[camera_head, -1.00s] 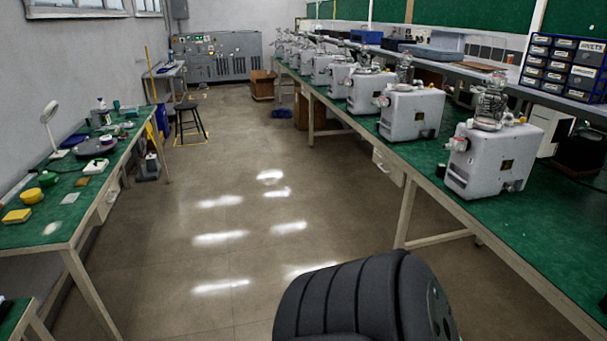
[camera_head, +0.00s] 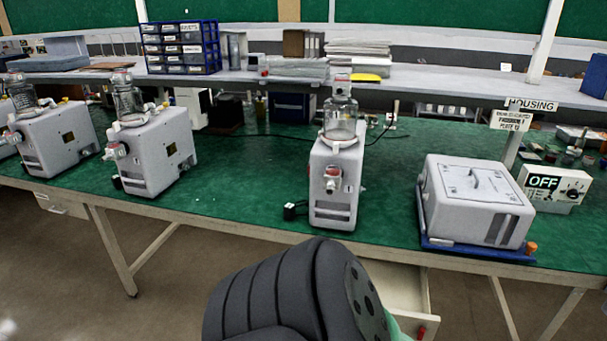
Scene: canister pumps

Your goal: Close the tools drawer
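A pale beige drawer (camera_head: 405,287) hangs open below the front edge of the green-topped bench (camera_head: 250,200), right of the picture's middle. Its front and left parts are hidden behind my black ribbed arm part. A small red item (camera_head: 421,332) and a bit of pale green show at the drawer's near end. I cannot read any label on it. A second drawer (camera_head: 62,206) under the bench at the far left looks shut. Neither of my grippers shows in this view.
Several grey canister pumps (camera_head: 335,185) stand along the bench. A grey housing (camera_head: 475,200) sits on a blue tray (camera_head: 470,250) at the right, beside a HOUSING sign (camera_head: 531,104) and an OFF box (camera_head: 552,186). Bench legs (camera_head: 118,250) stand below; floor at lower left is clear.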

